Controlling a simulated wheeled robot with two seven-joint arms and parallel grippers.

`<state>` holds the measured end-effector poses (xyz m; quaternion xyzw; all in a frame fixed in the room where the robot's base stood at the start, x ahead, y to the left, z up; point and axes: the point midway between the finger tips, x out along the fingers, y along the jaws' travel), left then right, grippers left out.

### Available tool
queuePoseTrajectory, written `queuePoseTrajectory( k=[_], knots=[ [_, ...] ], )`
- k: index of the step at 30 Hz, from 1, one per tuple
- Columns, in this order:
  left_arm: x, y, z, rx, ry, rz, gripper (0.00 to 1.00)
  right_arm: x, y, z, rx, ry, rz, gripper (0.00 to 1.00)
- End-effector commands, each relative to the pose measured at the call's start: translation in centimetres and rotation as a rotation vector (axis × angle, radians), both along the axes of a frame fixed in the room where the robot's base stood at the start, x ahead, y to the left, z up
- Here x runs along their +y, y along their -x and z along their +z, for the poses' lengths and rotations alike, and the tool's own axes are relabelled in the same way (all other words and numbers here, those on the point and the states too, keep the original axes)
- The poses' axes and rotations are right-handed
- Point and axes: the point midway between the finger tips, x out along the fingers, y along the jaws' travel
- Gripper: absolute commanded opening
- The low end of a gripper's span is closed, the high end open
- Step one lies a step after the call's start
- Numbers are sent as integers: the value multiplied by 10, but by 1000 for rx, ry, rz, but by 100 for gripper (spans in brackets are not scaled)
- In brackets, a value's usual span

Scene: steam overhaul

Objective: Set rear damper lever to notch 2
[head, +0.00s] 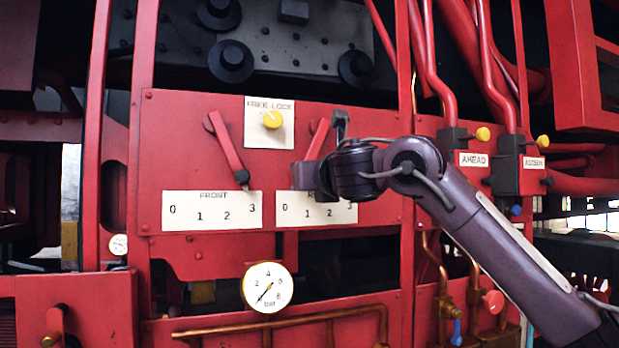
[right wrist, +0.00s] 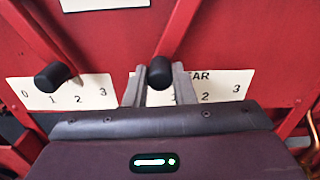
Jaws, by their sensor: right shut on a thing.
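The rear damper lever is a red bar (head: 317,139) on the red panel, slanting down and to the left from its pivot in the head view. Its black knob (right wrist: 160,71) shows in the right wrist view. My right gripper (right wrist: 160,78) is shut on the lever's knob end, one grey finger on each side. The rear scale plate (head: 345,212), numbered 0 to 3, lies below and is partly hidden by my gripper. The lever slants toward the plate's low-number side, but its exact notch is hidden. My left gripper is not in view.
The front damper lever (head: 228,150) stands to the left, its tip near 3 on the front plate (head: 212,211). A yellow free lock knob (head: 272,119) sits between the levers. A pressure gauge (head: 267,287) and copper pipes are below. Red pipes (head: 425,60) rise at the right.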

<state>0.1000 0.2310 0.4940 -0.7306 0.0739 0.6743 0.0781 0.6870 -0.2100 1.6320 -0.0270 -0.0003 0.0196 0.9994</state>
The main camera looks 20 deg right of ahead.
Motion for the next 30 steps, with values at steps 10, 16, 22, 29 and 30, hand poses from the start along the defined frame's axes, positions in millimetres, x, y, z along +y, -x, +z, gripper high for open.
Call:
queuePoseTrajectory(
  k=[10, 16, 22, 29, 30],
  knots=[
    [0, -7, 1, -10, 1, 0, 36, -3, 0, -1, -1, 21, 0, 0],
    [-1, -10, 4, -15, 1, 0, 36, -13, 0, -4, -3, 111, 0, 0],
    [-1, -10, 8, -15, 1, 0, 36, -29, -1, -8, -8, 251, 0, 0],
    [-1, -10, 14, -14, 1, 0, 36, -48, -1, -9, -13, 406, 0, 0],
    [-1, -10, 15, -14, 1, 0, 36, -50, -2, -9, -14, 429, 0, 0]
  ],
)
